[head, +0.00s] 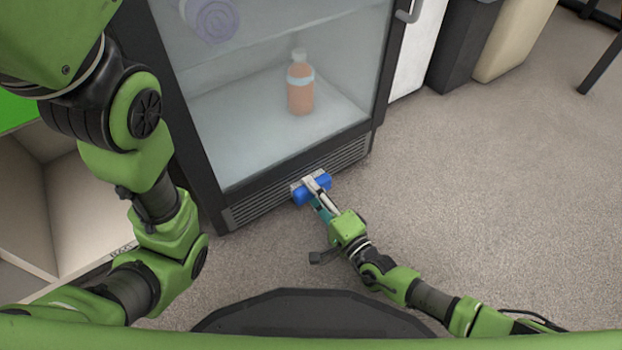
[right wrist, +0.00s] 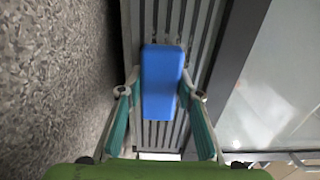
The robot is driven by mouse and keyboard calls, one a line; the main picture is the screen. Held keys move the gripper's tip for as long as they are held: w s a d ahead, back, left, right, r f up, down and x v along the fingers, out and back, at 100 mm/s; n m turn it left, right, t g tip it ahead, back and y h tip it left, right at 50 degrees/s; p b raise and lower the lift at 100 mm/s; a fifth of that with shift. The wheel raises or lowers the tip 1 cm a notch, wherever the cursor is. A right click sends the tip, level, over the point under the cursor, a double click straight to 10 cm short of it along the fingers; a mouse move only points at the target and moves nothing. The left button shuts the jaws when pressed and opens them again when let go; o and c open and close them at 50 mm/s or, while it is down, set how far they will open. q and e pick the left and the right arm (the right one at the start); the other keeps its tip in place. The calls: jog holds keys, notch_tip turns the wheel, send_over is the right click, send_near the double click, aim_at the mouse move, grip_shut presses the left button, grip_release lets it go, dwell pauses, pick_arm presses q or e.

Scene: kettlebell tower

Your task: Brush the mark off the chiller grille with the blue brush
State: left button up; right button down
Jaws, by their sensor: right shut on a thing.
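The chiller grille (head: 262,203) is a slatted dark strip along the bottom front of the glass-door chiller. It also shows in the right wrist view (right wrist: 195,30) as long slats behind the brush. The blue brush (head: 302,196) is at the middle of the grille, against or very close to it. My right gripper (head: 315,192) is shut on the blue brush, which also shows in the right wrist view (right wrist: 162,82) between the two fingers.
The chiller (head: 380,100) holds an orange bottle (head: 301,85) and a rolled purple towel (head: 212,18) behind glass. An open shelf unit (head: 50,215) stands at the left. Dark and beige bins (head: 510,40) stand at the back right. The carpet (head: 500,180) at the right is clear.

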aim_at(303, 173)
jog(key=shift+f+b, duration=0.4)
jog(key=shift+f, duration=0.3)
jog(key=shift+r, duration=0.15)
notch_tip(303, 173, up, 5)
jog(key=p, duration=0.4)
jog(key=shift+w+p, duration=0.1)
jog(key=shift+p, duration=0.25)
notch_tip(303, 173, down, 5)
jog(key=b, duration=0.4)
jog(key=shift+a+b, duration=0.1)
jog(key=shift+b, duration=0.25)
